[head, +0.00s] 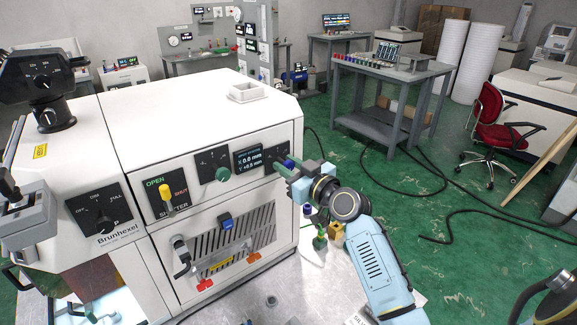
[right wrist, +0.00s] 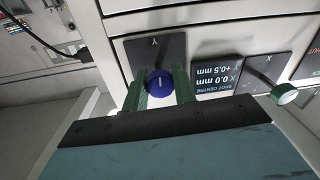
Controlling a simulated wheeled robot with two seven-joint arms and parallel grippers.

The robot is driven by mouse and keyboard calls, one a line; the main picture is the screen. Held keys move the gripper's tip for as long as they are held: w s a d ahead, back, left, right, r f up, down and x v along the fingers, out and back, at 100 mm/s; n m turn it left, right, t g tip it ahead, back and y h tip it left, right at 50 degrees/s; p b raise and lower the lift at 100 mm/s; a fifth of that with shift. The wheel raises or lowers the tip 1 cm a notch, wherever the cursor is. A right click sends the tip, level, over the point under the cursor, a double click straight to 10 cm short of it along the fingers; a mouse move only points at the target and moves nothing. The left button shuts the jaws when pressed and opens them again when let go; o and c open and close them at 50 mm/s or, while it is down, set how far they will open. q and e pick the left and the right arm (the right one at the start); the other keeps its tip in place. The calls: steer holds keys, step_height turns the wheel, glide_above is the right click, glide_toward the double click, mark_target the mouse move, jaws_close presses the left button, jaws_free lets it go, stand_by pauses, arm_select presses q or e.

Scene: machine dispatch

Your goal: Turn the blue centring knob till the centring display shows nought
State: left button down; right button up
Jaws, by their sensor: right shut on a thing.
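The blue centring knob (head: 289,163) sits on a dark Y panel at the right end of the white machine's front. In the right wrist view the blue knob (right wrist: 159,83) shows a pale mark on its face, between my green fingertips. My right gripper (head: 294,168) is shut on it; it also shows in the right wrist view (right wrist: 159,90). The centring display (head: 248,158) left of it reads X 0.0 mm and Y +0.5 mm. The display shows upside down in the right wrist view (right wrist: 223,76). My left gripper is not in view.
The green X knob (head: 222,175) is left of the display. A yellow shutter lever (head: 167,196) and a vented lower panel (head: 235,240) are on the same front. Small coloured items stand below my right gripper. A grey bench (head: 385,75) stands behind on green floor.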

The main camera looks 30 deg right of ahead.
steer(key=m, duration=0.2)
steer(key=shift+m, duration=0.3)
steer(key=shift+m+p, duration=0.4)
steer(key=shift+m, duration=1.5)
steer(key=o, duration=1)
steer(key=shift+c, duration=0.2)
steer(key=shift+s, duration=0.1)
steer(key=s+d+b, duration=0.1)
steer(key=s+b, duration=0.1)
steer(key=s, duration=1.1)
steer(key=shift+d+f, duration=0.25)
steer(key=shift+d, duration=0.1)
